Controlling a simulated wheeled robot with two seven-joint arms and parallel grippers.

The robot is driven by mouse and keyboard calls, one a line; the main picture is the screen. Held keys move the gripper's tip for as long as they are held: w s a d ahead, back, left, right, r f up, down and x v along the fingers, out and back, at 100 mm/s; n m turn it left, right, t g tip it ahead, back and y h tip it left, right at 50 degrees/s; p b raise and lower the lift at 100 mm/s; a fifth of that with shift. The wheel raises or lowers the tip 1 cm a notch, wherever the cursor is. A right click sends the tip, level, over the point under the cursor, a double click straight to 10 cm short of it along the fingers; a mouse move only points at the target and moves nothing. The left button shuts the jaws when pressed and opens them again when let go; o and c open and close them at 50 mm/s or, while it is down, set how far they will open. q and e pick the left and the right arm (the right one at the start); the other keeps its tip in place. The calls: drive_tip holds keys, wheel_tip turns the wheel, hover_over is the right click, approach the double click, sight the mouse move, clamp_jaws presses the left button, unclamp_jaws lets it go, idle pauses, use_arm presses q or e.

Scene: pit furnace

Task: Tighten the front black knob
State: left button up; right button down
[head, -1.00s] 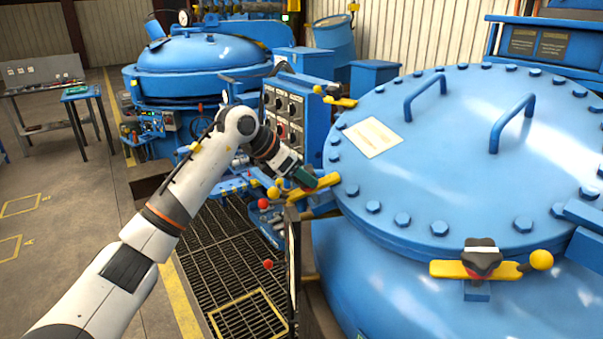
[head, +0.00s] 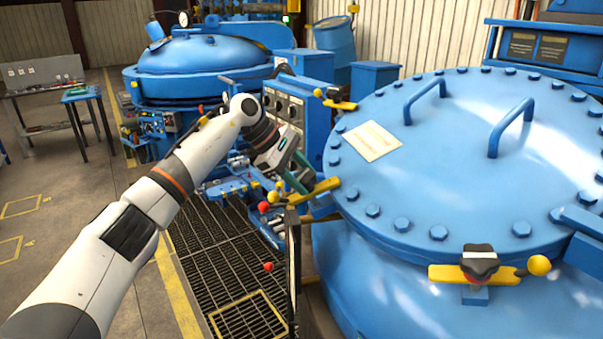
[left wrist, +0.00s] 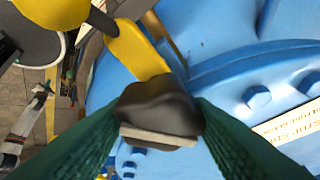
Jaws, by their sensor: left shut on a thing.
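My left gripper (head: 297,182) is at the yellow clamp bar (head: 322,190) on the left edge of the big blue lid (head: 455,150). In the left wrist view its green fingers are shut on a black knob (left wrist: 158,103), one finger on each side. The knob sits at the end of that yellow bar (left wrist: 135,52); a yellow ball (left wrist: 55,8) on a dark rod is beyond it. In the head view the fingers hide this knob. Another black knob (head: 480,258) with a pale top stands on a yellow clamp at the lid's near edge, untouched. My right gripper is not in view.
A third yellow clamp (head: 338,103) is at the lid's back left. A control panel (head: 283,105) stands close behind my left wrist. Two blue handles (head: 512,125) rise from the lid. A dark upright post (head: 293,265) stands below the gripper, beside the floor grating (head: 235,270).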

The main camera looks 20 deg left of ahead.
use_arm(q)
drive_tip(key=m, duration=0.1)
drive_tip(key=m+g+p, duration=0.1)
drive_tip(key=m, duration=0.1)
drive_tip(key=m+p, duration=0.1)
drive_tip(key=shift+w+r+g, duration=0.1)
drive_tip(key=shift+r+g, duration=0.15)
drive_tip(key=shift+g, duration=0.05)
drive_tip(key=shift+f+m+g+y+p, duration=0.1)
drive_tip(key=shift+m+g+y+p, duration=0.5)
drive_tip(key=shift+m, duration=1)
drive_tip(key=o, duration=1)
drive_tip(key=shift+f, duration=0.1)
